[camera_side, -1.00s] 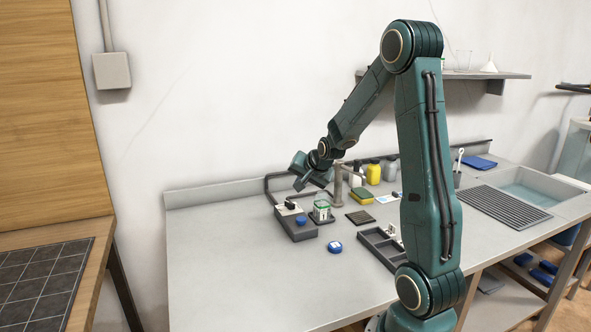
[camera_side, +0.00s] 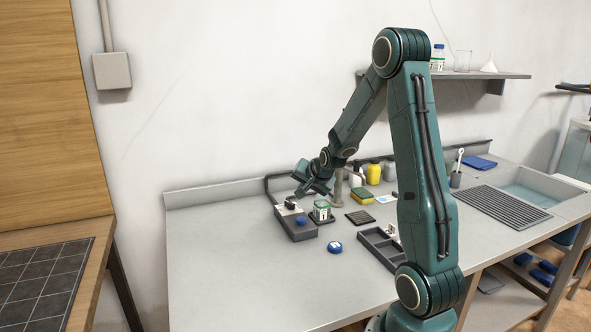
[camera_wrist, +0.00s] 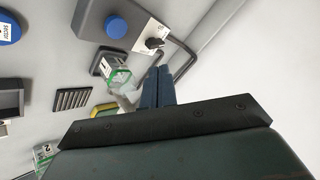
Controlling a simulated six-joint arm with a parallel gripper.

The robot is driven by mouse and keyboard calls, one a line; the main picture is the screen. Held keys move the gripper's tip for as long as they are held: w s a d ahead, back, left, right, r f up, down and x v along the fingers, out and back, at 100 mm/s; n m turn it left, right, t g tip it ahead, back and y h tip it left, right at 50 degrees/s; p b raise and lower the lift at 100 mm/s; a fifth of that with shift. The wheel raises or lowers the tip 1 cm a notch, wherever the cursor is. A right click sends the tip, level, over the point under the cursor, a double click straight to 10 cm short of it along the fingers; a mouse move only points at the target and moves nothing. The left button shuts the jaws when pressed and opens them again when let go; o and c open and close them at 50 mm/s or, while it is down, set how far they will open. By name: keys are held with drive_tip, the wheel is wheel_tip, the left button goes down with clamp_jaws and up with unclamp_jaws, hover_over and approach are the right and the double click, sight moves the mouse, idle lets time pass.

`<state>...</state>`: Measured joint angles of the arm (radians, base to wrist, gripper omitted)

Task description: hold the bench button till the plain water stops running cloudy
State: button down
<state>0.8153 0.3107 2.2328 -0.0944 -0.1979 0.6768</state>
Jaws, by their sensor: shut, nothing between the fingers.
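A grey box (camera_side: 296,228) stands on the bench with a round blue button (camera_side: 301,220) and a black knob (camera_side: 290,204) on top. In the wrist view the blue button (camera_wrist: 116,27) and knob (camera_wrist: 154,43) show clear of the fingers. My gripper (camera_side: 299,195) is shut and empty, over the knob end of the box, not on the button. Its fingers (camera_wrist: 158,74) point towards the box. The water's clarity cannot be made out.
A blue lid (camera_side: 334,247) lies in front of the box. A slotted drain plate (camera_side: 360,218) and a dark tray (camera_side: 378,244) lie to the right. A sponge (camera_side: 361,197) and bottles (camera_side: 373,173) stand behind. The bench's left part is clear.

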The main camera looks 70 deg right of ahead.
sight(303, 221)
drive_tip(key=shift+f, duration=3.5)
drive_tip(key=shift+f, duration=1.05)
idle(1.5)
drive_tip(key=shift+r, duration=0.1)
idle(1.0)
drive_tip(key=shift+r, duration=0.9)
